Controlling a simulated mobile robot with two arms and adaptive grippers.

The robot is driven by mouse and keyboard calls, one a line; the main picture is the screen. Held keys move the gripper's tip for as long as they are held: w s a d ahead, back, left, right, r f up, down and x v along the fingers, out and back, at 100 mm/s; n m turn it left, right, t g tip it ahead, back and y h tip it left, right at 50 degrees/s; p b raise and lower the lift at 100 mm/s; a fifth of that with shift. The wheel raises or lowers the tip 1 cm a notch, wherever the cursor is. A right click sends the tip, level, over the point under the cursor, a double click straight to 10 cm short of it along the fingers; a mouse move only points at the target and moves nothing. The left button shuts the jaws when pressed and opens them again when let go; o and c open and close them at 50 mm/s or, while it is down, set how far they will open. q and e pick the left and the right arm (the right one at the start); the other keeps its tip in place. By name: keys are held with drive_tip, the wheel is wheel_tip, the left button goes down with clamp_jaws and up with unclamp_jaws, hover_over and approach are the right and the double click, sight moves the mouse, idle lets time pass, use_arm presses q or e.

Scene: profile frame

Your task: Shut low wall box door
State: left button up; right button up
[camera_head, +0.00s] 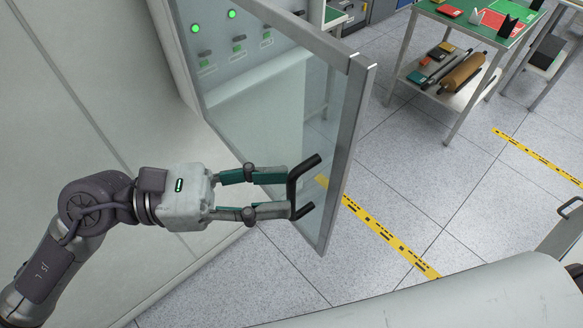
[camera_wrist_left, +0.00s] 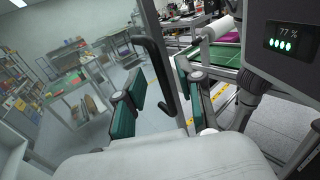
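The wall box door (camera_head: 350,130) is a glass panel in a grey metal frame, and it stands open, swung out from the wall. A panel with green lights (camera_head: 232,14) shows through or behind the glass. My right gripper is not in view.
A green-topped table (camera_head: 480,22) with small items and a lower shelf holding a brown roll (camera_head: 462,72) stands at the upper right. Yellow-black tape (camera_head: 390,240) marks the speckled tile floor. Floor beyond the door is clear.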

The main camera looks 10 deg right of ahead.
use_arm(q)
drive_tip(key=shift+s+d+p, duration=0.2)
drive_tip(key=shift+d+p, duration=0.3)
drive_tip(key=shift+d, duration=0.9)
drive_tip(key=shift+c, duration=0.3)
clamp_jaws()
